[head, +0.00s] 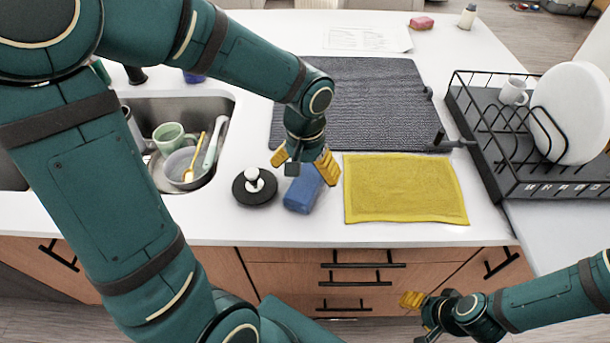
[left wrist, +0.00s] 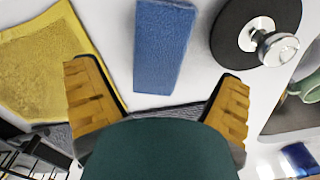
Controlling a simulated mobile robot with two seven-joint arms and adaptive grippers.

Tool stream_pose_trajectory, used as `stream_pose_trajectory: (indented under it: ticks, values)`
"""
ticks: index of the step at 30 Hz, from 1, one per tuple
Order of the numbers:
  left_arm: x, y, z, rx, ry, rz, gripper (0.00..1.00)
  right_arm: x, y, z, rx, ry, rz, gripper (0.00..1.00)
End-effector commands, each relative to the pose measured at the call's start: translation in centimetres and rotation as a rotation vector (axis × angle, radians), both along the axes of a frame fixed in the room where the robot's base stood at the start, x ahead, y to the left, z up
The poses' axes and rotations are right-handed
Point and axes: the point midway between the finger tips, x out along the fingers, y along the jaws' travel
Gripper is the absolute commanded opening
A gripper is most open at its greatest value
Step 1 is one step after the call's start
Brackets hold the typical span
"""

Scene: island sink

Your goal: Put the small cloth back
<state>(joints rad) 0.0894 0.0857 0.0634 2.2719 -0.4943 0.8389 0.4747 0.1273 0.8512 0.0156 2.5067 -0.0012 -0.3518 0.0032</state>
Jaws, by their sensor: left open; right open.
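A small blue folded cloth (head: 303,190) lies on the white counter near its front edge. In the left wrist view the blue cloth (left wrist: 163,45) lies between and beyond the fingertips, with its lower end towards the gripper. A larger yellow cloth (head: 404,188) lies flat to its right; its edge also shows in the left wrist view (left wrist: 40,70). My left gripper (head: 303,163) is open and empty above the far end of the blue cloth, pointing down. My right gripper (head: 420,308) is open and low in front of the counter, partly hidden by its own wrist.
A sink (head: 222,105) with dishes is further left. A dark mat (head: 375,100) lies behind. A black dish rack (head: 480,130) with a plate and mug stands at right.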

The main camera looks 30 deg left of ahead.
Motion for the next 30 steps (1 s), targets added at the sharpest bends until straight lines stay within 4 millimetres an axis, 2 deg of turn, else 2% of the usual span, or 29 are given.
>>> stream_pose_trajectory:
  ticks: [1, 6, 12, 17, 30]
  values:
    - [0.1, 0.0, 1.5, 0.000, -0.006, 0.000, 0.94, -0.1, 0.0, 0.6, 0.000, 0.002, 0.001, 0.56]
    - [0.1, 0.0, 4.9, 0.000, -0.004, 0.002, 0.94, -0.3, 0.0, 1.5, 0.001, 0.006, 0.001, 0.56]
    - [0.0, -0.1, 7.4, -0.001, -0.002, 0.000, 0.94, -0.4, 0.1, 2.1, 0.002, 0.009, 0.003, 0.56]
    - [0.0, -0.1, 8.2, -0.001, 0.000, 0.000, 0.94, -0.4, 0.1, 2.2, 0.002, 0.010, 0.003, 0.56]
    - [0.0, 0.0, 8.2, -0.001, 0.000, 0.000, 0.94, -0.4, 0.1, 2.2, 0.002, 0.010, 0.003, 0.56]
